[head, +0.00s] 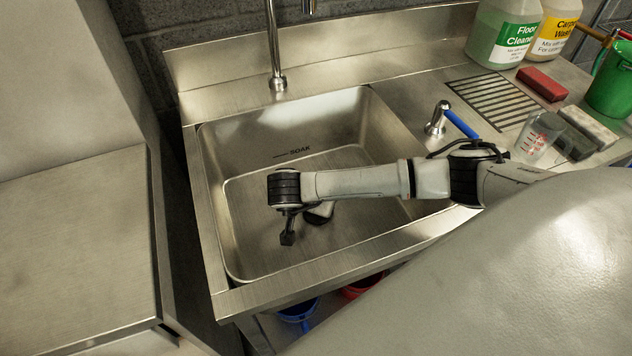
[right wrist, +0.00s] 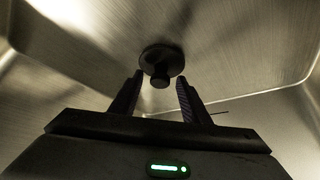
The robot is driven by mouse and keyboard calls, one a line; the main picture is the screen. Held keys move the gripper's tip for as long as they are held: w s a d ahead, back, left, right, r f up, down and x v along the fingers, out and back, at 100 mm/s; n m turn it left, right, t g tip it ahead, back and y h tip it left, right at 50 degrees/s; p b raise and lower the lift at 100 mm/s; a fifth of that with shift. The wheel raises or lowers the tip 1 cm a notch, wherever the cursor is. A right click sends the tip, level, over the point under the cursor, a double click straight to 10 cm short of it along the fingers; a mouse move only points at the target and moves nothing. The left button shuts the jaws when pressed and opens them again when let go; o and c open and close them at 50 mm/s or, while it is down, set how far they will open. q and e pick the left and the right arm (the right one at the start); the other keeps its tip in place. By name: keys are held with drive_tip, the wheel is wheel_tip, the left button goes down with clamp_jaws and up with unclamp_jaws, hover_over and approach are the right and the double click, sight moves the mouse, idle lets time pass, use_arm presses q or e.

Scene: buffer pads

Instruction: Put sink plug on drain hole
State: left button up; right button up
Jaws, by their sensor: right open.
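My right arm reaches into the steel sink (head: 235,200) from the right. My right gripper (head: 288,238) is small and dark in the head view, low inside the basin. In the right wrist view, the right gripper (right wrist: 160,80) is open, with one finger on each side of the black sink plug (right wrist: 162,60). The plug is a round disc with a knob facing the camera, and it appears to rest against the sink's steel surface. The fingers look apart from the knob. No drain hole is visible; the plug or arm may hide it. My left gripper is not in view.
A faucet (head: 277,60) stands behind the basin. On the right counter are a blue-handled lever (head: 459,124), a slotted drain grate (head: 492,100), a measuring cup (head: 535,138), a red block (head: 541,84) and a green bucket (head: 612,82). The basin's left part is clear.

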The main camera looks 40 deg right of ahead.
drive_tip(key=v, duration=1.2)
drive_tip(key=shift+r, duration=0.15)
